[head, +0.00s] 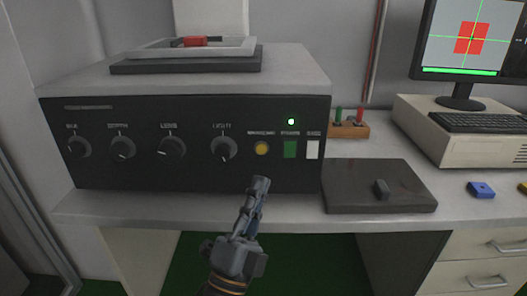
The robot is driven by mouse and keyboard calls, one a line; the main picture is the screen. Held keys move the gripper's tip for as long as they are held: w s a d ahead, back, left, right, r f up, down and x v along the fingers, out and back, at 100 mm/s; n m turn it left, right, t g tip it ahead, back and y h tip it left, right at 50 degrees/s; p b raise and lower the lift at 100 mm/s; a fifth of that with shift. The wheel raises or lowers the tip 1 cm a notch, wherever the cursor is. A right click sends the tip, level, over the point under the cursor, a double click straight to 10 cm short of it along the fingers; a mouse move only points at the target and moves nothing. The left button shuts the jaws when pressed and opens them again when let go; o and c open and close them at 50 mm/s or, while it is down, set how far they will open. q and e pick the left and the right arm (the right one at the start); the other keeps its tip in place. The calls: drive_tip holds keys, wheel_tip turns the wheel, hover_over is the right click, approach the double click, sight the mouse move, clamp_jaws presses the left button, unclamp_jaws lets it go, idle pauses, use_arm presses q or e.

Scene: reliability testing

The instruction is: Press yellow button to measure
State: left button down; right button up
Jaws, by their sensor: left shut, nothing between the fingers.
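The yellow button (261,148) is round and sits on the dark front panel of the measuring machine (200,135), right of the knobs. A green button (290,149) and a white button (312,150) are to its right. My left gripper (262,183) is shut and empty, pointing up toward the panel. Its fingertips show just below the yellow button; the gap in depth is hard to judge. My right gripper is not in view.
A red part (194,41) lies in a tray on top of the machine. A monitor (470,40) shows a red square with green crosshairs. A blue object (481,190) lies further right.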

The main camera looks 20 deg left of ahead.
sight(261, 149)
use_arm(q)
drive_tip(key=shift+w, duration=0.1)
drive_tip(key=w+a, duration=0.2)
drive_tip(key=w, duration=0.6)
drive_tip(key=shift+w+a, duration=0.15)
drive_tip(key=shift+a, duration=0.1)
drive_tip(key=shift+w, duration=0.1)
idle(1.2)
drive_tip(key=shift+w+a, duration=0.1)
drive_tip(key=shift+w, duration=0.2)
drive_tip(key=shift+w+a, duration=0.1)
drive_tip(key=shift+w, duration=0.25)
idle(0.6)
drive_tip(key=shift+s, duration=0.1)
drive_tip(key=shift+s+d, duration=0.2)
drive_tip(key=shift+s, duration=0.5)
